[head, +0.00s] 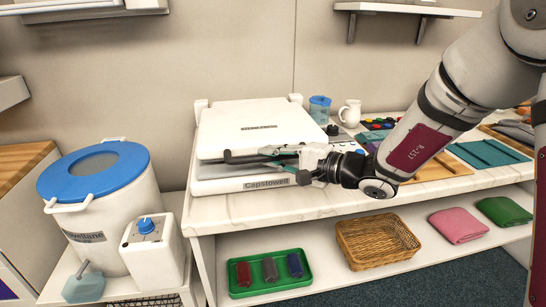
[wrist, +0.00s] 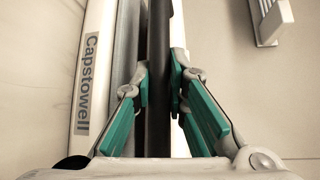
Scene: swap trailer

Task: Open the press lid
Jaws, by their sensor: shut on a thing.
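The press (head: 240,182) is a white machine labelled Capstowell on the counter. Its lid (head: 258,128) is tilted up slightly at the front, with a narrow dark gap above the base. The black handle bar (head: 243,157) runs along the lid's front edge. My gripper (head: 285,160) is at the right part of the handle. In the wrist view its green-padded fingers (wrist: 160,95) stand on both sides of the black handle (wrist: 159,60) and are shut on it. The press label (wrist: 89,80) shows at the left there. The contact on the handle's far side is partly hidden.
A blue-lidded jar (head: 319,109) and a white jug (head: 350,113) stand right of the press. A blue-lidded tub (head: 95,185) is at the left. Below the counter are a green tray (head: 270,289) and a wicker basket (head: 377,241). Wall shelves (head: 408,9) hang above.

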